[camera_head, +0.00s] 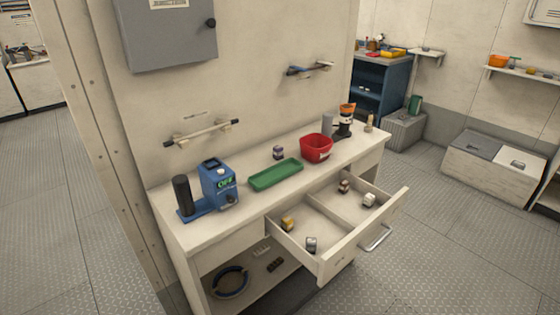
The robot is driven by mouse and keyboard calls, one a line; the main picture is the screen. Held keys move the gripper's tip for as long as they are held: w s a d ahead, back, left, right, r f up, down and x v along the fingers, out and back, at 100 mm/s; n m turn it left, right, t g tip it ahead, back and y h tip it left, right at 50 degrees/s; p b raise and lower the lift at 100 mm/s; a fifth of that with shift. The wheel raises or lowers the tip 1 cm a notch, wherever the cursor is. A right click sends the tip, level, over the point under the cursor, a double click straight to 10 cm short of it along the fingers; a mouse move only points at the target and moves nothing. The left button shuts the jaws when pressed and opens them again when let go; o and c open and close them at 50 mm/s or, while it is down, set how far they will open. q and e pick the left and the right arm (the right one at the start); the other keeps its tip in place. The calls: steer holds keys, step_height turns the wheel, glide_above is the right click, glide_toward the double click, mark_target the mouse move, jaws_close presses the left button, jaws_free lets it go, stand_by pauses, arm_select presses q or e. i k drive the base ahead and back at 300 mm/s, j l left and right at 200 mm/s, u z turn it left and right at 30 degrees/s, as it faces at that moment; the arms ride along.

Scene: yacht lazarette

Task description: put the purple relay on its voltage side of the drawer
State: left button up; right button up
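A small relay with a purple tint (278,152) stands on the workbench top, just behind the green tray (262,184). The drawer (345,244) is pulled open at the front of the bench, and a divider splits it into two compartments. The left compartment holds a yellow relay (287,223) and a grey-and-white relay (310,244). The right compartment holds a dark red relay (344,186) and a white-topped relay (369,200). Any voltage marks on the drawer are too small to read. Neither of my grippers is in view.
A red bin (316,149) stands right of the tray. The open drawer juts over the floor, its handle (377,239) outermost. Floor around is clear.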

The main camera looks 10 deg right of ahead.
mark_target(349, 205)
steer(key=k+u, duration=0.1)
steer(key=u, duration=0.4)
steer(key=k+u, duration=0.15)
steer(key=u, duration=0.3)
steer(key=l+u, duration=0.1)
steer(key=u, duration=0.25)
steer(key=l+u, duration=0.1)
steer(key=u, duration=0.25)
steer(key=l+u, duration=0.1)
steer(key=u, duration=0.25)
steer(key=k+l, duration=0.2)
steer(key=l, duration=0.2)
steer(key=k+l, duration=0.15)
steer(key=l, duration=0.25)
steer(key=k+l, duration=0.2)
steer(key=l, duration=0.2)
steer(key=k+l, duration=0.2)
steer(key=l, duration=0.2)
steer(key=k+l, duration=0.15)
steer(key=l, duration=0.25)
steer(key=k+l, duration=0.2)
steer(key=l, duration=0.2)
